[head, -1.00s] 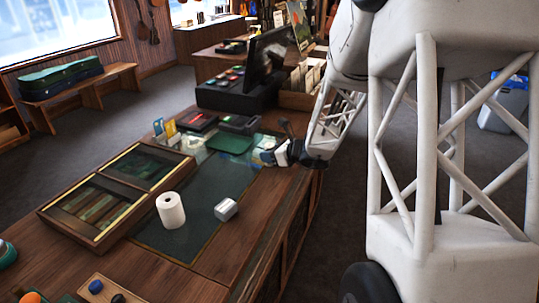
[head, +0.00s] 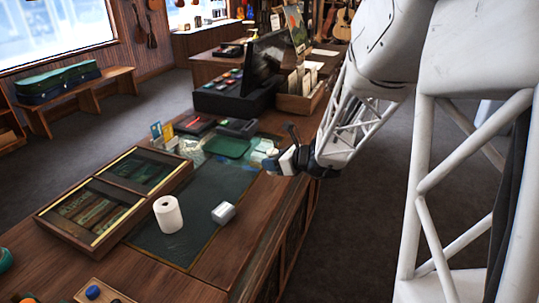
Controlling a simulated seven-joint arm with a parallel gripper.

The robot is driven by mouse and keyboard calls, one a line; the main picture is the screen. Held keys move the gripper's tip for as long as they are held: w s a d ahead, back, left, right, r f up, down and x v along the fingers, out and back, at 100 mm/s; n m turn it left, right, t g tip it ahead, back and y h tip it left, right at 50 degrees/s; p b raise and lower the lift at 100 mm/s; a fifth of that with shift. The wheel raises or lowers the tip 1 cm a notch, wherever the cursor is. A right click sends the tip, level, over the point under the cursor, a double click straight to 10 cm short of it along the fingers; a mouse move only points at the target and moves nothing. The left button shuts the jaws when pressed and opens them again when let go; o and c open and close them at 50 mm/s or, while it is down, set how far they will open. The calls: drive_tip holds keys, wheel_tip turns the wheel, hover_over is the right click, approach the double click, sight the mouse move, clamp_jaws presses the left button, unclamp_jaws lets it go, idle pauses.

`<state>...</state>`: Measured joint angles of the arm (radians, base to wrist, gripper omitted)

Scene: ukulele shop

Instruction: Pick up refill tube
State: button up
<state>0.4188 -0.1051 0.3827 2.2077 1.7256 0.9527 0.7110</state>
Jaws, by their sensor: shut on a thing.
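My gripper (head: 271,165) is in the head view at the right edge of the counter, beside the dark green mat, at the end of my white lattice arm. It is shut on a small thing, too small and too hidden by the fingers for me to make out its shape. I cannot pick out a refill tube with certainty anywhere else. Small pale and clear items (head: 263,147) lie on the counter just behind the gripper.
A wooden display case (head: 113,201) is to the left. A green tray (head: 227,147), a card terminal (head: 236,127) and a monitor (head: 263,60) are farther back. The mat's middle is clear.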

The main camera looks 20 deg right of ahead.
drive_tip(key=shift+s+a+r, duration=0.1)
drive_tip(key=shift+s+a, duration=0.15)
drive_tip(key=shift+s, duration=1.05)
drive_tip(key=shift+s+a+r, duration=0.15)
drive_tip(key=shift+s+a, duration=0.05)
drive_tip(key=shift+s, duration=1.05)
drive_tip(key=shift+s+a+r, duration=0.1)
drive_tip(key=shift+s+a, duration=0.15)
drive_tip(key=shift+s, duration=1.05)
